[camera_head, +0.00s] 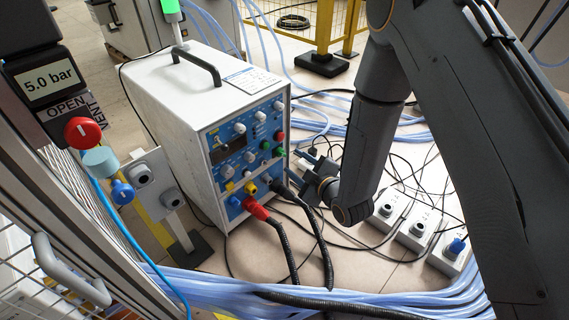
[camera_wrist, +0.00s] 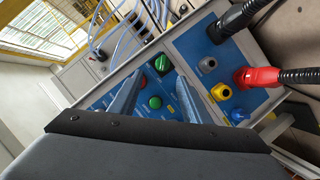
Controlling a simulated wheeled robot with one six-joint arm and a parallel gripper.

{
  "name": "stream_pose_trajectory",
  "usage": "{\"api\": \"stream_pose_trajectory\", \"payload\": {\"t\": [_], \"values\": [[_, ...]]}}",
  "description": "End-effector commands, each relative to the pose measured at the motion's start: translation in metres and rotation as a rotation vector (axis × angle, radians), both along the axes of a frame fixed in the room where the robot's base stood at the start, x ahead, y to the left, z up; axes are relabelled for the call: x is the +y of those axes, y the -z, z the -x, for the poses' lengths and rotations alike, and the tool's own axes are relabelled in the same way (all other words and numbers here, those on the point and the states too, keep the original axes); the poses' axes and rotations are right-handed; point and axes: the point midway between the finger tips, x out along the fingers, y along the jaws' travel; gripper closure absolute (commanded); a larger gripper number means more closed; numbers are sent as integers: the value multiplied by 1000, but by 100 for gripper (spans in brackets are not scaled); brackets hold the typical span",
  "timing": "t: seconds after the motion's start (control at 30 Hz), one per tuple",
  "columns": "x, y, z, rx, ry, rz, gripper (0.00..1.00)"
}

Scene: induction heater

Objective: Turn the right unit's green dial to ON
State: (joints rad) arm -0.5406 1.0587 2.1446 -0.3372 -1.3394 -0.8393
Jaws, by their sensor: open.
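The white unit (camera_head: 165,95) with a blue control panel stands on the floor at the middle of the head view. Its green dial (camera_head: 279,151) is near the panel's right edge. In the wrist view the green dial (camera_wrist: 161,63) lies just beyond and between my fingertips, with a round green button (camera_wrist: 155,102) below it. My gripper (camera_head: 294,165) is open and empty, in front of the panel's right side. In the wrist view my gripper (camera_wrist: 159,76) has one finger on either side of the dial. I cannot tell whether they touch it. The dial's ON label is not readable.
A red plug (camera_head: 257,209) and black cables leave the panel's lower part. Boxes with dials (camera_head: 390,208) sit at the right among thin cables. A post with knobs (camera_head: 150,185) and a pressure panel (camera_head: 50,80) stand left. Blue hoses (camera_head: 330,297) cross the front.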

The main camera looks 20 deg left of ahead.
Motion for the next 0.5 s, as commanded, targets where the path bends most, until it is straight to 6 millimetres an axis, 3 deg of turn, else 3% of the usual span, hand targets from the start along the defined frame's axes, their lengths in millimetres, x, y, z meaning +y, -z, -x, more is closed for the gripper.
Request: {"api": "stream_pose_trajectory", "payload": {"t": [0.17,0.5], "values": [[10,9,-2,-19,-15,-10,57],[48,22,-33,-18,-13,-10,57]]}}
